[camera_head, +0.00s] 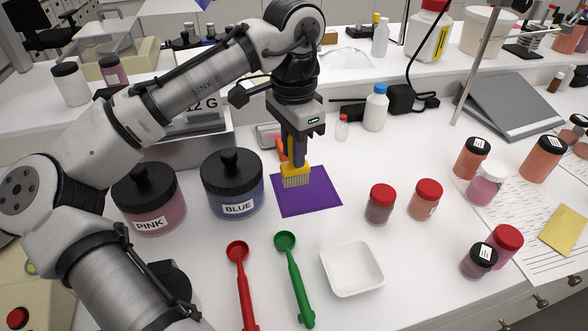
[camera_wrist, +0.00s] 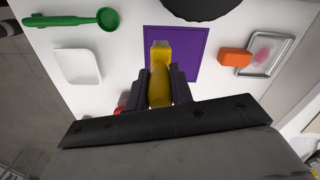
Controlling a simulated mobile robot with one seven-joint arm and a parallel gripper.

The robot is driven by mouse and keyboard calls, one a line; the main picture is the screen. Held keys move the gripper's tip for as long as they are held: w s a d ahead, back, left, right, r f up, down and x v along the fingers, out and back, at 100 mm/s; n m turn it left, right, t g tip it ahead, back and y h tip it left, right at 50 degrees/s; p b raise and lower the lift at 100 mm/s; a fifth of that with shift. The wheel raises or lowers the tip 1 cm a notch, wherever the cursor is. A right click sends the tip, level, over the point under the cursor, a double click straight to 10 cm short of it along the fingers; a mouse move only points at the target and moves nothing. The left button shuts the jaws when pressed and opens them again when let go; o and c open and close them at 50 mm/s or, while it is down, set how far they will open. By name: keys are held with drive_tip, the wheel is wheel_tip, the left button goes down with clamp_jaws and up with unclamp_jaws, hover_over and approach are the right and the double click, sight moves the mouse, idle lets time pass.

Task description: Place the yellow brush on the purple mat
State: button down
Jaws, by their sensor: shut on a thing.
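The purple mat (camera_head: 318,201) lies flat on the white bench, right of the BLUE jar. My gripper (camera_head: 294,160) is shut on the yellow brush (camera_head: 295,169), which hangs upright with its pale bristles downward. In the head view the brush overlaps the left part of the mat; I cannot tell whether the bristles touch it. In the wrist view the yellow brush (camera_wrist: 160,72) sits between the two dark fingers (camera_wrist: 160,88), with the purple mat (camera_wrist: 188,45) behind it. The upper part of the brush is partly hidden by the fingers in the head view.
The BLUE jar (camera_head: 232,184) and PINK jar (camera_head: 149,199) stand left of the mat. A green scoop (camera_head: 295,278), red scoop (camera_head: 243,285) and white dish (camera_head: 351,268) lie in front. Red-lidded jars (camera_head: 380,204) stand to the right. An orange block (camera_wrist: 235,57) lies near the mat.

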sight(294, 171)
drive_tip(key=shift+f, duration=2.85)
drive_tip(key=shift+f, duration=0.1)
drive_tip(key=c, duration=1.2)
unclamp_jaws()
drive_tip(key=shift+c, duration=0.2)
wheel_tip(294, 171, up, 12)
drive_tip(key=shift+r+b, duration=0.15)
drive_tip(key=shift+b, duration=0.15)
